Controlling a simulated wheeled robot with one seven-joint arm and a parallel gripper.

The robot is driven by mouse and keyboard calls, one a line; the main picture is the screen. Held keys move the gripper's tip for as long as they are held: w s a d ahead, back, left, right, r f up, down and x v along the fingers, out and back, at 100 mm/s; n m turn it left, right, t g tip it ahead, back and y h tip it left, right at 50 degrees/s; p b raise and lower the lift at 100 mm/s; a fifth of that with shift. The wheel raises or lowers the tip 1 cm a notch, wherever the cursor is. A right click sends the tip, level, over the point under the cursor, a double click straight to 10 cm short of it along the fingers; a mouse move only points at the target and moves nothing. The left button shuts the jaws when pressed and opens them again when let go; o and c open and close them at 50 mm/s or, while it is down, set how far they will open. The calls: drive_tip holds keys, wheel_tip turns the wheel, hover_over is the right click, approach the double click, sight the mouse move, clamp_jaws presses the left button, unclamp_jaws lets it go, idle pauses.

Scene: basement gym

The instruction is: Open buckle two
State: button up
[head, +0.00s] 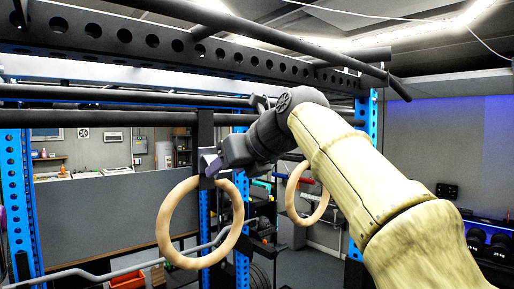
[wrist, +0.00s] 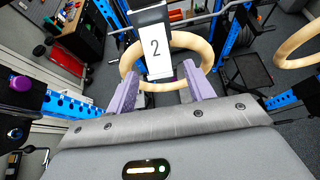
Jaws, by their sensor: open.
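A white plate marked "2" (wrist: 155,47) shows in the wrist view, with a dark piece (wrist: 150,16) at its top. I cannot make out the buckle's catch. A wooden ring (wrist: 205,45) hangs by it; this ring also shows in the head view (head: 163,225), below a dark strap (head: 206,130). My gripper (wrist: 160,73) is open, its two purple fingers on either side of the plate's lower end. I cannot tell whether they touch it. In the head view my gripper (head: 208,162) is beside the strap, just above the ring, and partly hides the buckle area.
A second wooden ring (head: 291,195) hangs to the right. A black perforated beam (head: 150,40) and bars cross above my arm. Blue rack posts (head: 15,190) stand around, and a grey panel (head: 90,202) is behind on the left.

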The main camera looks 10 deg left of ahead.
drive_tip(key=v, duration=1.6)
drive_tip(key=shift+s+d+r, duration=0.15)
drive_tip(key=shift+s+d, duration=0.05)
drive_tip(key=shift+s, duration=0.05)
drive_tip(key=w+d+f+n+h+b, duration=0.2)
drive_tip(key=w+d+f+n+b, duration=0.15)
drive_tip(key=f, duration=0.95)
drive_tip(key=w+d+f+n+g+h+b, duration=0.1)
drive_tip(key=w+d+f+n+h+b, duration=0.2)
drive_tip(key=f, duration=1.1)
drive_tip(key=w+d+f+n+h+b, duration=0.1)
drive_tip(key=w+d+f+n+b, duration=0.3)
drive_tip(key=f, duration=0.9)
drive_tip(key=s+d+f+n+g+h+b, duration=0.1)
drive_tip(key=s+f+n, duration=0.4)
drive_tip(key=f, duration=0.7)
drive_tip(key=s+d+f+n+g+h+b, duration=0.1)
drive_tip(key=s+d+f+n+g+b, duration=0.1)
drive_tip(key=f, duration=1)
drive_tip(key=s+d+f+n+g+h+b, duration=0.1)
drive_tip(key=s+d+f+n+b, duration=0.2)
drive_tip(key=s+f+n, duration=0.5)
wheel_tip(320, 180, down, 4)
drive_tip(key=shift+s+d+b, duration=0.3)
drive_tip(key=shift+s+d, duration=0.6)
drive_tip(key=shift+s, duration=0.35)
drive_tip(key=shift+n, duration=0.25)
